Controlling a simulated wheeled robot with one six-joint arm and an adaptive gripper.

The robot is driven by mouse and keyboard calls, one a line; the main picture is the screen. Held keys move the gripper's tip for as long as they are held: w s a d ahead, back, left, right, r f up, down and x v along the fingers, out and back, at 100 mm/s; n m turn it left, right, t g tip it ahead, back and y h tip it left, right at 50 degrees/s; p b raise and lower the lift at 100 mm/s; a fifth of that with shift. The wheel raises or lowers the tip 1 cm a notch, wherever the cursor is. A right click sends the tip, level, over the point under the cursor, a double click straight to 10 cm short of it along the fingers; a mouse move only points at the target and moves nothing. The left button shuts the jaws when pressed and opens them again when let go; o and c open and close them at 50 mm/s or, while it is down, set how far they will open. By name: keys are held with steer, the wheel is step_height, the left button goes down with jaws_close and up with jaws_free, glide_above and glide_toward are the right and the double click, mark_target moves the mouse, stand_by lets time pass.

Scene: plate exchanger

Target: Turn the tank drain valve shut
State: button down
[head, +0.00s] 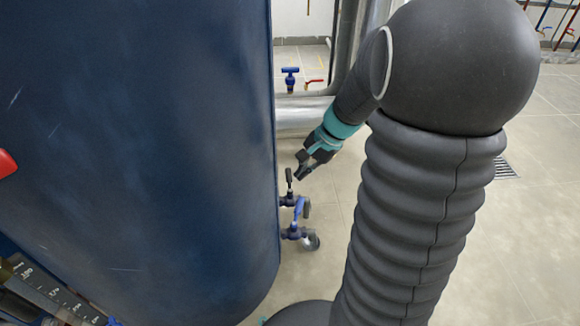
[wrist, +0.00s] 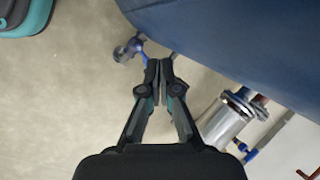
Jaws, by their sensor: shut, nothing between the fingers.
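The large blue tank (head: 140,150) fills the left of the head view; its underside edge shows in the wrist view (wrist: 250,45). Low at its right side are two small valve fittings. I cannot tell which is the drain valve. My gripper (head: 301,172) is shut and empty, beside the dark lever in the picture; contact cannot be told. In the wrist view its fingertips (wrist: 159,64) hide part of a blue-and-grey fitting (wrist: 130,50).
Large silver pipes (head: 305,118) run behind the tank, with a blue-handled valve (head: 290,76) and a red lever (head: 314,81). The tiled floor (head: 530,215) is clear at right.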

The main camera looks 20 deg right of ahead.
mark_target(298, 212)
steer(key=w+d+f+m+t+y+p, duration=0.1)
steer(key=w+d+f+m+t+p, duration=0.1)
steer(key=d+f+m, duration=0.65)
steer(key=w+d+f+m+t+y+p, duration=0.1)
steer(key=w+d+f+m+y+p, duration=0.3)
steer(key=d+f, duration=0.75)
steer(key=w+a+f+m+h+b, duration=0.1)
steer(key=w+a+f, duration=0.3)
steer(key=a+f, duration=0.6)
steer(key=shift+a+h, duration=0.6)
steer(key=shift+a, duration=0.3)
